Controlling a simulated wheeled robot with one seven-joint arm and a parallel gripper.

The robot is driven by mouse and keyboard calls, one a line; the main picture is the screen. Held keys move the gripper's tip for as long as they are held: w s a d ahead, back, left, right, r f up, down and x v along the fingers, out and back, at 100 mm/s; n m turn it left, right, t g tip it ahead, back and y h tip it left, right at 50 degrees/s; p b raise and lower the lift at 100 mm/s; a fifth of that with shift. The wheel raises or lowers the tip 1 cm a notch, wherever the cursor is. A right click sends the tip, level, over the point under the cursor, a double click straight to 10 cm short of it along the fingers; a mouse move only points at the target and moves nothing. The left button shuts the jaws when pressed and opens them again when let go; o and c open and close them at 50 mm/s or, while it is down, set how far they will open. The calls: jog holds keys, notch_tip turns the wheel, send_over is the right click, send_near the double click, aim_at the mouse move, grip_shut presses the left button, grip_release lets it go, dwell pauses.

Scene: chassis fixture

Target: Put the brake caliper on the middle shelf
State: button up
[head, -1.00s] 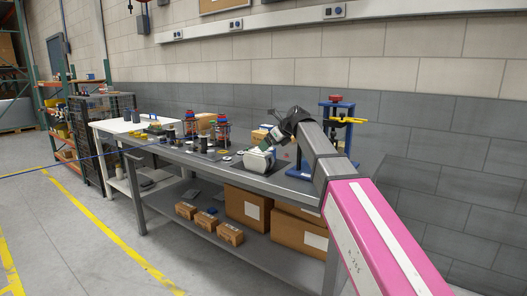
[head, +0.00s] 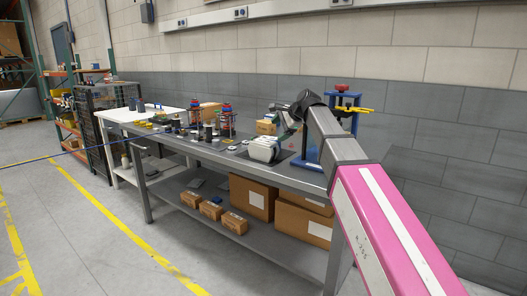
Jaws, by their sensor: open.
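My gripper (head: 282,130) is at the end of the pink and grey arm, over the right part of the grey workbench (head: 300,178). It is open and seen small from behind, with its fingertips partly hidden. A pale, blocky object (head: 263,150) sits on the bench just below and left of it. I cannot tell whether this is the brake caliper, or whether the fingers touch it. A rack with orange beams (head: 63,120) stands at the far left with several levels of goods. I cannot make out which level is the middle shelf.
A blue press (head: 330,155) with a red top stands right of my gripper. Red-topped fixtures (head: 225,118) and small parts crowd the bench's left part. Cardboard boxes (head: 252,197) sit on the lower shelf. A black mesh cage (head: 103,130) stands at left. The front floor is clear.

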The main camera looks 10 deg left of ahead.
aim_at(264, 142)
jog(key=w+a+f+n, duration=0.1)
jog(key=a+f+n, duration=0.1)
jog(key=n, duration=0.5)
jog(key=w+a+f+n, duration=0.1)
jog(key=a+f+n, duration=0.2)
jog(key=n, duration=0.5)
jog(key=w+a+f+n, duration=0.1)
jog(key=a+f+n, duration=0.1)
jog(key=n, duration=0.6)
jog(key=shift+w+a+f, duration=0.1)
jog(key=shift+a+f, duration=0.15)
jog(key=shift+f, duration=0.1)
jog(key=shift+r, duration=0.1)
grip_shut()
